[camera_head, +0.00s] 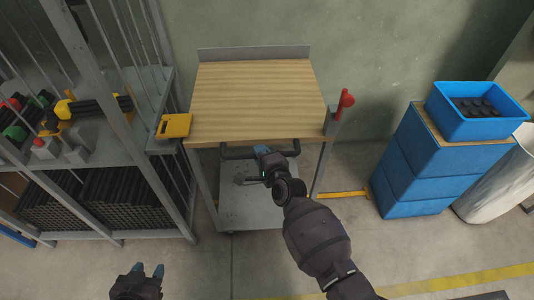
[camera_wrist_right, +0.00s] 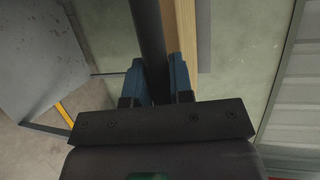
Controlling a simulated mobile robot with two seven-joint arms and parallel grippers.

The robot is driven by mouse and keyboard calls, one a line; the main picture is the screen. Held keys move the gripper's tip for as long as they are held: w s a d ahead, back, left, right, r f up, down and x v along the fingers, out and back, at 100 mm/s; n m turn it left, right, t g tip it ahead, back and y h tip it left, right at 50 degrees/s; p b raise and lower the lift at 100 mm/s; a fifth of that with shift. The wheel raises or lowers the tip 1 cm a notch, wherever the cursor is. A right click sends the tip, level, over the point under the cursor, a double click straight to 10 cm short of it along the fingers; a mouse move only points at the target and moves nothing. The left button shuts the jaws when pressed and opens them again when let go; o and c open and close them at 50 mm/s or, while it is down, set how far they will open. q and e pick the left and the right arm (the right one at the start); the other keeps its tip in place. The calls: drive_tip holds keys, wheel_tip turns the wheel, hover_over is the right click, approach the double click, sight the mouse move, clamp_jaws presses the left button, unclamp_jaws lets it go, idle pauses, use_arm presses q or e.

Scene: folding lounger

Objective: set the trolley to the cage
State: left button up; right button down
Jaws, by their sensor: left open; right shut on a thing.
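The trolley (camera_head: 255,95) has a light wooden top, a raised grey back edge and a grey lower shelf. It stands against the green wall, beside the cage (camera_head: 112,103), a grey metal frame with bars and shelves on the left. My right gripper (camera_head: 263,153) is shut on the trolley's dark handle bar (camera_head: 235,153) at its front edge. In the right wrist view the bar (camera_wrist_right: 148,30) passes between the blue fingertips (camera_wrist_right: 160,85). My left gripper (camera_head: 149,270) is open and empty, low over the floor in front of the cage.
A red knob (camera_head: 346,98) stands at the trolley's right side. Blue stacked boxes (camera_head: 415,165) with a blue bin (camera_head: 480,125) on top stand right. Floor in front is largely clear.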

drive_tip(key=shift+s+a, duration=0.1)
drive_tip(key=shift+a, duration=0.75)
drive_tip(key=c, duration=1)
unclamp_jaws()
drive_tip(key=shift+a, duration=0.2)
drive_tip(key=shift+d, duration=0.1)
drive_tip(key=shift+d, duration=0.1)
drive_tip(key=shift+s+d, duration=0.15)
drive_tip(key=shift+s, duration=0.15)
drive_tip(key=p+v, duration=0.2)
drive_tip(key=v, duration=0.8)
